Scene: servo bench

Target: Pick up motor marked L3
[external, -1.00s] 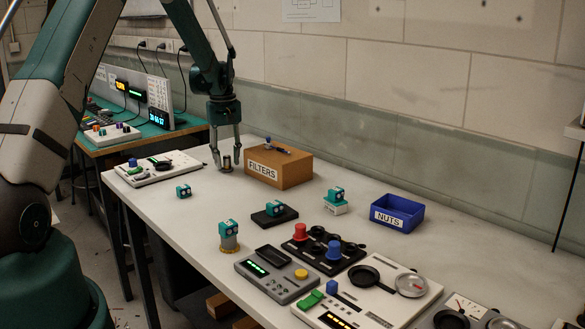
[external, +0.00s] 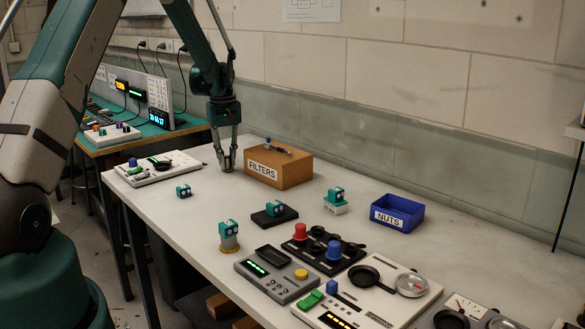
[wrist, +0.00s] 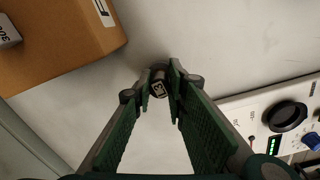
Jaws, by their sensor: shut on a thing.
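My gripper (external: 227,162) is at the far end of the white bench, left of the FILTERS box, with its fingers closed low over the bench top. In the wrist view the fingertips are around a small dark motor (wrist: 158,89). Its light label shows a character and a 3; the first character is hard to read. My gripper is shut on this motor. In the external view the fingers mostly hide it, and it appears to be at bench level.
The brown FILTERS box (external: 278,170) stands close on the right. A white instrument panel (external: 158,168) lies on the left. Several teal blocks, including one on a brass-based stand (external: 229,238), a blue NUTS bin (external: 398,214) and control panels sit nearer the camera.

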